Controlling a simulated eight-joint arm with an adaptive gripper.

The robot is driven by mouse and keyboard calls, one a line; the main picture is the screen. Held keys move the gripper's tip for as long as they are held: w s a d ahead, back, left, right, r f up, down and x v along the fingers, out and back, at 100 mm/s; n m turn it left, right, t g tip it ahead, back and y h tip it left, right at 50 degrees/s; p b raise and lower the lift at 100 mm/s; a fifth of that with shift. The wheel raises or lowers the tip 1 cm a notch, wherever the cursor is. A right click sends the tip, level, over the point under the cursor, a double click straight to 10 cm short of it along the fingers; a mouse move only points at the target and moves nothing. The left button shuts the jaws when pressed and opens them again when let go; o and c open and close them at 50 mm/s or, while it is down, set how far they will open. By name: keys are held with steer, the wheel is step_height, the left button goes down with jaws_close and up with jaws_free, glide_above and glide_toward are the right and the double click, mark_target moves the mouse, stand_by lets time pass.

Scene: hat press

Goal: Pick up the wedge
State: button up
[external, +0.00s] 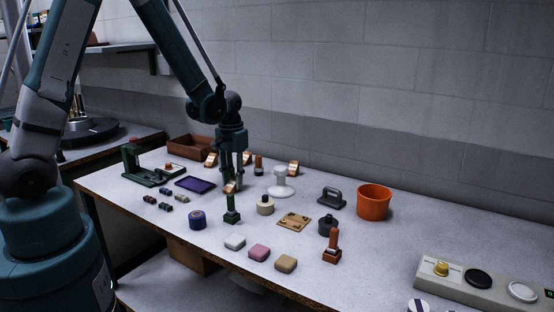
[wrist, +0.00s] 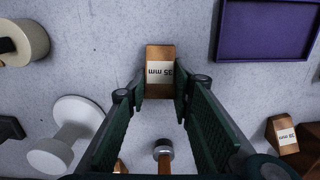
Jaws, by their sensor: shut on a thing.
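A wooden wedge with a white label reading "35 mm" (wrist: 160,68) is between my fingertips in the wrist view. My gripper (wrist: 160,90) is shut on its near end, one finger on each side. In the external view the wedge (external: 230,187) shows at the tips of my gripper (external: 229,182), just above the green stamp in the picture. I cannot tell how high it is over the table. Another labelled wedge (wrist: 283,135) lies at the lower right of the wrist view. More wooden wedges stand at the back, one on the left (external: 211,159) and one on the right (external: 293,168).
The green stamp (external: 231,212) is close below my gripper in the external view. A purple tray (external: 195,184) is left of it. A white stand (external: 281,186), cream pot (external: 265,205) and orange bucket (external: 374,202) are to the right.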

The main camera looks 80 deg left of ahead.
mark_target(234, 179)
steer(key=shift+r+p, duration=0.45)
steer(key=shift+r, duration=4.5)
steer(key=shift+a, duration=0.1)
steer(key=s+a+r, duration=0.1)
steer(key=s+a, duration=0.2)
steer(key=a, duration=2.1)
steer(key=s+a, duration=0.5)
steer(key=a, duration=0.5)
steer(key=s+a+p, duration=0.1)
steer(key=s+a, duration=0.5)
steer(key=a, duration=0.5)
steer(key=shift+n, duration=0.4)
steer(key=shift+s+a, duration=0.1)
steer(key=shift+f, duration=3.2)
